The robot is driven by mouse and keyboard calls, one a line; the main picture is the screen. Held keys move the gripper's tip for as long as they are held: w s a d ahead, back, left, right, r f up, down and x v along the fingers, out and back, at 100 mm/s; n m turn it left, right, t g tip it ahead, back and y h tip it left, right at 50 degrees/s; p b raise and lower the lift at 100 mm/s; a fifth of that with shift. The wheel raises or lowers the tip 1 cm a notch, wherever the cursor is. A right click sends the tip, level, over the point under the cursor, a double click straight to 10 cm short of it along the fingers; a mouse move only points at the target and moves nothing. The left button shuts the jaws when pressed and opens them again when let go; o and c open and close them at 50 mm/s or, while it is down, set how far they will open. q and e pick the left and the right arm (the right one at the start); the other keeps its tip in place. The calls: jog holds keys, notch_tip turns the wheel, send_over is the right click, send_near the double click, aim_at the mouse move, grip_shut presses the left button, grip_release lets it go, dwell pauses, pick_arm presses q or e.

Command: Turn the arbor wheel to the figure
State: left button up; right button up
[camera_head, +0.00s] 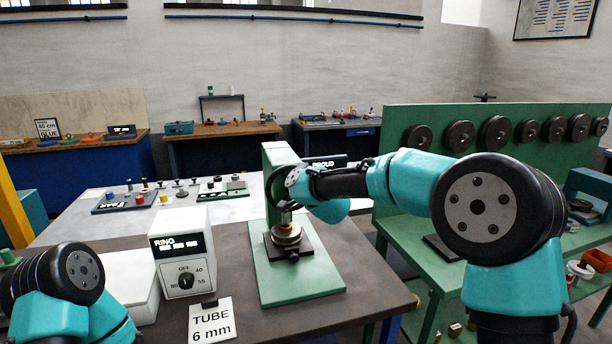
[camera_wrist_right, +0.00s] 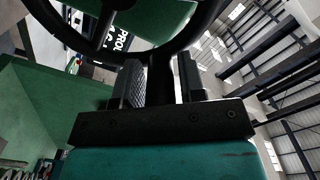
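The arbor wheel is a black ring (camera_head: 272,184) on the side of the green press column (camera_head: 280,157), mostly hidden by my right arm in the head view. In the right wrist view its thick rim (camera_wrist_right: 104,48) curves across the top, and a black bar runs from it down between my fingers. My right gripper (camera_wrist_right: 161,82) has one finger on each side of this bar; firm contact is not clear. A black display (camera_head: 325,162) reading PROUD stands behind the arm, its figure hidden. A round metal piece (camera_head: 286,235) sits under the press. My left gripper is out of view.
A white RING box (camera_head: 183,255) with a dial stands left of the press base (camera_head: 300,284). A card (camera_head: 211,319) reads TUBE 6 mm. A green rack (camera_head: 400,118) with several round discs is at right. Small trays of parts lie behind on the pale table.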

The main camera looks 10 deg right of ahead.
jog(key=shift+o, duration=1.1)
jog(key=s+d, duration=0.2)
jog(key=s, duration=1.5)
jog(key=shift+s+d, duration=0.15)
jog(key=shift+d, duration=0.2)
